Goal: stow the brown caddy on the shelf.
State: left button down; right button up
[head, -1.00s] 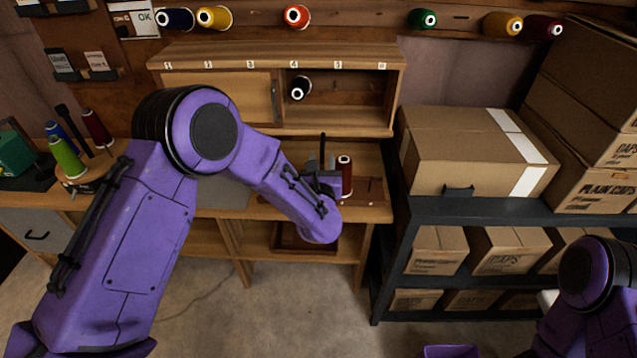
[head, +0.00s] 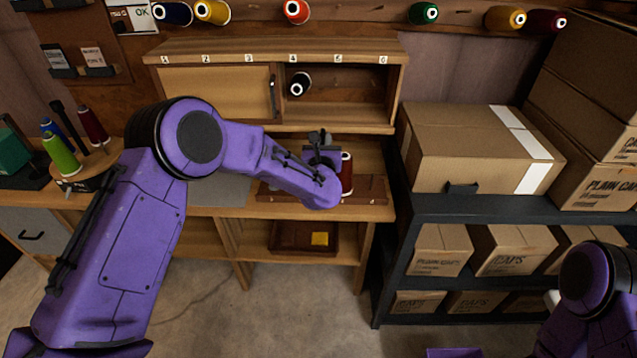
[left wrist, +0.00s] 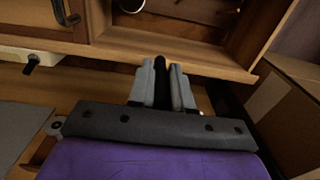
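A low brown tray (head: 275,248) sits on the compartment under the workbench, with a small yellow block in it. Another flat brown wooden piece (head: 370,188) lies on the bench top, with a dark red spool on it. I cannot tell which one is the caddy. My left gripper (head: 318,138) is above the bench, in front of the cubby shelf (head: 365,128). My right gripper is out of view.
A dark rack (head: 450,208) with cardboard boxes (head: 470,150) stands to the right. A spool stand (head: 85,180) is at the left.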

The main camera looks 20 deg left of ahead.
pick_arm(q)
jog(key=shift+r, duration=0.15)
jog(key=shift+w+r+p, duration=0.1)
jog(key=shift+r+p, duration=0.3)
jog(key=shift+r, duration=0.05)
jog(key=shift+r+p, duration=0.45)
jog(key=shift+r, duration=0.5)
jog(key=shift+f, duration=0.1)
